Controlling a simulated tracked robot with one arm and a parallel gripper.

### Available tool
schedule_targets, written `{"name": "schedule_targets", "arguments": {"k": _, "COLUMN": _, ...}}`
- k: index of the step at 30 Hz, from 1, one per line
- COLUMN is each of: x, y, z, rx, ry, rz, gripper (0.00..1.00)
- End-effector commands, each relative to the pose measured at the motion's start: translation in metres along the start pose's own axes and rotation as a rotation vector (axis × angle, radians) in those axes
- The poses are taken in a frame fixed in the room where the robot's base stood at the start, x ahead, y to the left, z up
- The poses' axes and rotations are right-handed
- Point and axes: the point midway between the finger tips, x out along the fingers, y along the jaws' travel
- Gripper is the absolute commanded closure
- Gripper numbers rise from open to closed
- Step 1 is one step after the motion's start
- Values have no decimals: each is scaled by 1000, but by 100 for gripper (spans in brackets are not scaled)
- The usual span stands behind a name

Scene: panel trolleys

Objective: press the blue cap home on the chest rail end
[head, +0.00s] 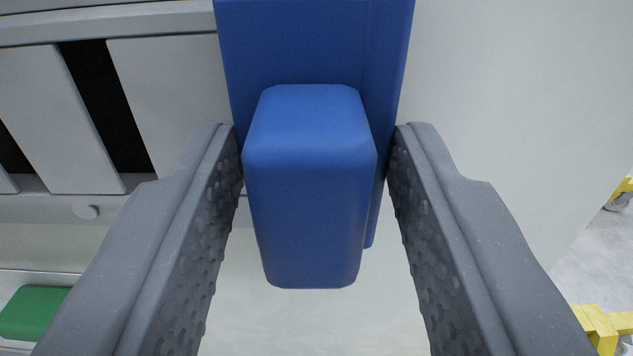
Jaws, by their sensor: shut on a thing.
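The blue cap (311,190) fills the middle of the head view. It shows as a rounded block standing out towards me from a taller flat blue part (300,40) behind it. My gripper (315,140) is shut on the cap, with one grey textured finger on each side. A light grey rail (110,22) runs in from the upper left and meets the cap's left edge. The cap hides the rail's end, so I cannot tell whether it is fully seated or a gap is left.
Pale grey slats (165,100) with dark gaps lie below the rail at left. A green block (35,312) is at the lower left. A plain pale panel (510,110) fills the right. Yellow parts (602,325) stand over grey floor at the lower right.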

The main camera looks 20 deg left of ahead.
Motion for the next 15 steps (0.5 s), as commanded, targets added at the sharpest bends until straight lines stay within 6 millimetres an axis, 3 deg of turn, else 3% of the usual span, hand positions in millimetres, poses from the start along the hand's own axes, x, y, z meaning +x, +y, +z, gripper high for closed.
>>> {"name": "schedule_targets", "arguments": {"k": 15, "x": 7, "y": 0, "z": 0, "rx": 1, "ry": -1, "rz": 0, "gripper": 86}}
